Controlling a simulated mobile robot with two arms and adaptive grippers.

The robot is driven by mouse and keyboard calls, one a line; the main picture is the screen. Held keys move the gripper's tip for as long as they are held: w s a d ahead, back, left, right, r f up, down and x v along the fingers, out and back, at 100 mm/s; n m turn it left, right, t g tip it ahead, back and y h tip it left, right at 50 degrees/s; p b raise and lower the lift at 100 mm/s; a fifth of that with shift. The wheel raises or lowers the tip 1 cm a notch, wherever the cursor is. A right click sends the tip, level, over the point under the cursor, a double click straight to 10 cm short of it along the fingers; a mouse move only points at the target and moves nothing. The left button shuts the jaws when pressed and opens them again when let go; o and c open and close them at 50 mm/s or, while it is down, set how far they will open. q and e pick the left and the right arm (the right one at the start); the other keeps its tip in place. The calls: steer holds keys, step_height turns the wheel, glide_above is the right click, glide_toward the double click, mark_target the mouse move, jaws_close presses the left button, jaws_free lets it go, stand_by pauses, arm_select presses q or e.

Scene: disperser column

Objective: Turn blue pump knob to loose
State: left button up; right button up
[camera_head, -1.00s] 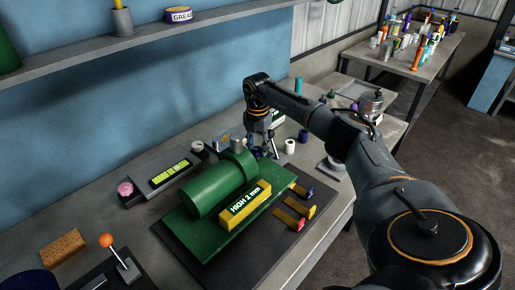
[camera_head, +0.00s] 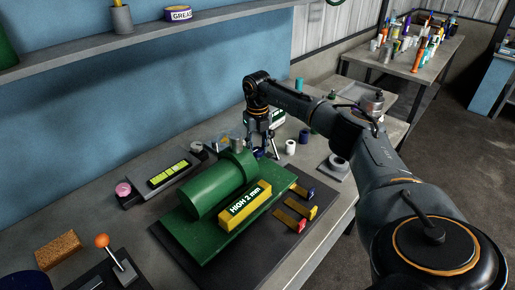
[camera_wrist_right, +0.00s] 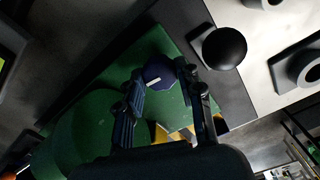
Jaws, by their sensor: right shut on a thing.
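The green pump (camera_head: 217,187) lies on a green base plate on the workbench, with a yellow block marked "HIGH 2 mm" (camera_head: 245,205) along its side. The blue knob (camera_wrist_right: 159,73) is at the far end of the pump and has a white mark on its face. My right gripper (camera_head: 267,150) reaches down to it from above. In the right wrist view its two fingers (camera_wrist_right: 160,80) are closed on the knob from both sides. In the head view the fingers mostly hide the knob. My left gripper is not in view.
Red, yellow and blue tabs (camera_head: 296,213) stick out at the plate's right side. A black ball (camera_wrist_right: 225,47) stands close beside the right finger. White and blue cylinders (camera_head: 290,147) stand to the right. An orange-topped lever (camera_head: 102,241) and a brown sponge (camera_head: 59,247) are at front left.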

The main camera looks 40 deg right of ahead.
mark_target(257, 149)
steer(key=n, duration=0.3)
steer(key=shift+n, duration=0.3)
steer(key=shift+n+b, duration=0.45)
steer(key=shift+n, duration=1.35)
steer(key=o, duration=1.2)
steer(key=shift+c, duration=0.2)
steer(key=shift+r, duration=0.1)
step_height(257, 149, up, 12)
